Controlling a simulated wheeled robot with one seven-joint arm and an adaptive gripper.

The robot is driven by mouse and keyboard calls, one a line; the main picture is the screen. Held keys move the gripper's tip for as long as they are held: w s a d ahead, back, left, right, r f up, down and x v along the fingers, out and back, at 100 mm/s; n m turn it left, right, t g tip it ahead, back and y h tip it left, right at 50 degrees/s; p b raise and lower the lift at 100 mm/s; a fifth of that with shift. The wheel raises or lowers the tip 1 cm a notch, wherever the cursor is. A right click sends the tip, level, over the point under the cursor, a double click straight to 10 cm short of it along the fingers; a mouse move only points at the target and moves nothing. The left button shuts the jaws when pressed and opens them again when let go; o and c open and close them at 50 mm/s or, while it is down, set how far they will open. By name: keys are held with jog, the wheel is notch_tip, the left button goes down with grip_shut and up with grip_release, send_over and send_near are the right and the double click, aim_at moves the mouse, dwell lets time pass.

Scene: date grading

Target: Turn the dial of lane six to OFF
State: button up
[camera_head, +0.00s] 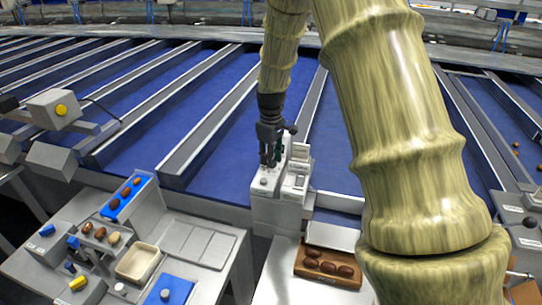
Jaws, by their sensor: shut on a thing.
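A grey control box (277,213) stands at the front edge of the blue lanes, near the middle of the picture. It has a stepped top with pale label plates (298,181). My gripper (269,164) points down at the left part of this top, its dark fingers close together. They are shut on a small part there, most likely the dial, which the fingers largely hide. The lane number and the OFF mark are too small to read.
My arm covers the right middle. At the front left, a grey bench (215,283) holds a cream tray (138,263), a blue holder with dates (127,197) and small knobs. Grey dividers (205,130) separate the blue lanes.

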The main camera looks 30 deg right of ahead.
jog(key=m, duration=0.6)
jog(key=shift+d+m+p, duration=0.15)
jog(key=shift+m+p, duration=0.15)
jog(key=shift+p, duration=0.05)
jog(key=m, duration=0.4)
jog(key=shift+m+p, duration=0.3)
jog(key=shift+m, duration=0.1)
jog(key=shift+w+d+r, duration=0.1)
jog(key=shift+r, duration=0.05)
jog(key=o, duration=0.8)
jog(key=shift+o, duration=1.1)
jog(key=shift+d+f, duration=0.1)
jog(key=shift+f, duration=0.1)
jog(key=shift+r, duration=0.15)
notch_tip(320, 180, up, 12)
